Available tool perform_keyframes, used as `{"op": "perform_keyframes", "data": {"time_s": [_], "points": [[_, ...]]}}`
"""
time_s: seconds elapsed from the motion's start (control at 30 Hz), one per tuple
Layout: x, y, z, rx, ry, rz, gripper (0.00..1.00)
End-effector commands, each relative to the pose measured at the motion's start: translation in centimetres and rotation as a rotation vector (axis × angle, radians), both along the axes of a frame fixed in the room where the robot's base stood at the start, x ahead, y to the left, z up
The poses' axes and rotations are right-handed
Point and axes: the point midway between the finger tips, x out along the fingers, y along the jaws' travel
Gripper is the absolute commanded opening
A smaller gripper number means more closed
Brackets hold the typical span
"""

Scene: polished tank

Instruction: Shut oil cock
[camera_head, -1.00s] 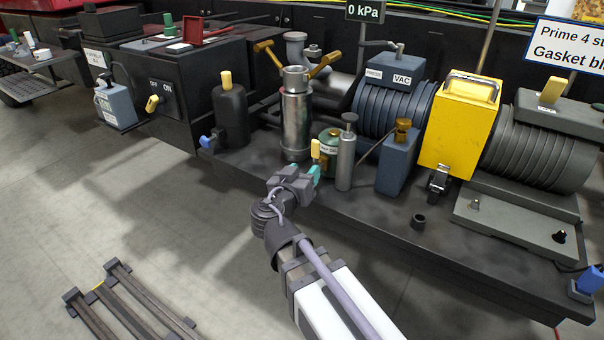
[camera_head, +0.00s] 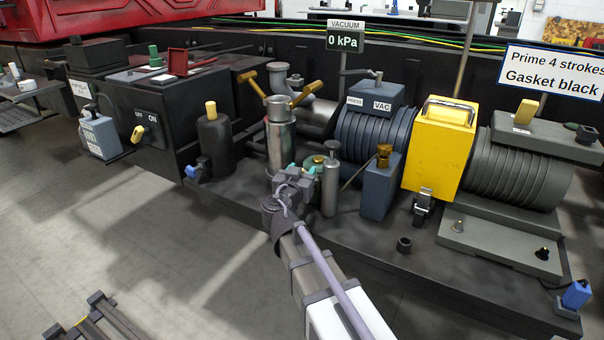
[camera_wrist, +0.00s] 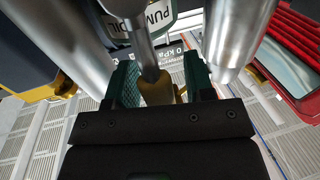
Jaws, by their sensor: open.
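The oil cock's yellow lever (camera_wrist: 156,90) hangs on a grey stem in the wrist view. It stands between my gripper's two green-padded fingers (camera_wrist: 160,78), which are open on either side of it. I cannot tell whether either pad touches it. Behind it is the pot labelled PUMP OIL (camera_wrist: 150,18). In the head view my gripper (camera_head: 303,171) is at the left front of the green pot (camera_head: 322,161), and it hides the lever there.
A steel cylinder (camera_head: 281,140) with yellow handles stands close to the left of my gripper, and a slim grey cylinder (camera_head: 330,185) close to the right. A blue-grey box (camera_head: 379,190) stands farther right.

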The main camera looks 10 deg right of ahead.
Motion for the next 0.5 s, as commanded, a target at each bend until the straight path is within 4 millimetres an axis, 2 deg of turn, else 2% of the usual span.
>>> {"op": "perform_keyframes", "data": {"time_s": [0.13,0.5], "points": [[-0.04,0.0,0.0,0.0,0.0,0.0,0.48],[-0.06,0.02,0.0,0.0,0.0,0.0,0.13]]}}
